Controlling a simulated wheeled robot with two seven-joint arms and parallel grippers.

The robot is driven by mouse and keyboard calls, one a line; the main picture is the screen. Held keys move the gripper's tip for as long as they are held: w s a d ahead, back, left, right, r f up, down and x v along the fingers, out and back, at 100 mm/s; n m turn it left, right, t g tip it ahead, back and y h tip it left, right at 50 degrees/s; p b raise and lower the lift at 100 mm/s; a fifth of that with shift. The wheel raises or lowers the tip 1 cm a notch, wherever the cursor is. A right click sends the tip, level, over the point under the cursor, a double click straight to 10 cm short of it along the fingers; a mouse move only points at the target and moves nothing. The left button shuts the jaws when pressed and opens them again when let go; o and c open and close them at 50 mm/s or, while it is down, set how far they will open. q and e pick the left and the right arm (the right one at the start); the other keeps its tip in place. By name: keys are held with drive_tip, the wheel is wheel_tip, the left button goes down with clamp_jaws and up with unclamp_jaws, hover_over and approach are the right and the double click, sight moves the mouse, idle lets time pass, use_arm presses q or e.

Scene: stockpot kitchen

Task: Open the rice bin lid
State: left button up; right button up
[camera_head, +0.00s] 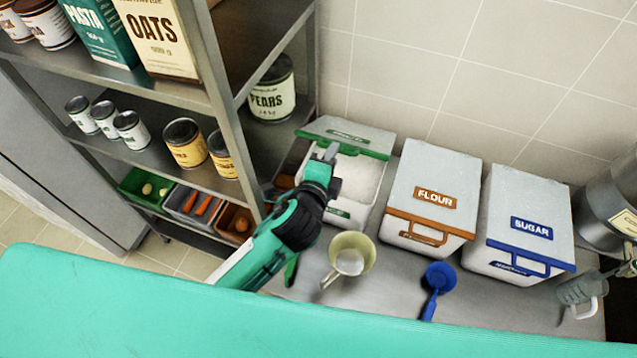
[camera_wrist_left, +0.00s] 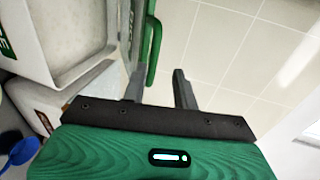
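The rice bin (camera_head: 357,211) is white with green trim and stands at the left of a row of bins. Its lid (camera_head: 345,131) is raised and tilted back, with the green handle (camera_head: 345,146) along its edge. White rice (camera_head: 362,178) shows inside. In the wrist view the lid's green handle (camera_wrist_left: 152,55) stands just ahead of the fingers, and the rice (camera_wrist_left: 75,30) lies to the left. My left gripper (camera_head: 331,152) is at the raised lid, its fingers apart (camera_wrist_left: 160,88). I cannot tell if a finger touches the handle. My right gripper is not in view.
The flour bin (camera_head: 432,180) and sugar bin (camera_head: 522,212) are closed, to the right. A yellowish scoop (camera_head: 352,243) and a blue scoop (camera_head: 438,277) lie on the steel counter in front. A metal shelf (camera_head: 222,100) with cans and boxes stands close on the left.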

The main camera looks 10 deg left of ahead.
use_arm(q)
drive_tip(key=b+v, duration=0.2)
drive_tip(key=v, duration=0.6)
drive_tip(key=shift+s+r+b, duration=0.2)
drive_tip(key=shift+s+b, duration=0.1)
drive_tip(key=shift+a, duration=0.1)
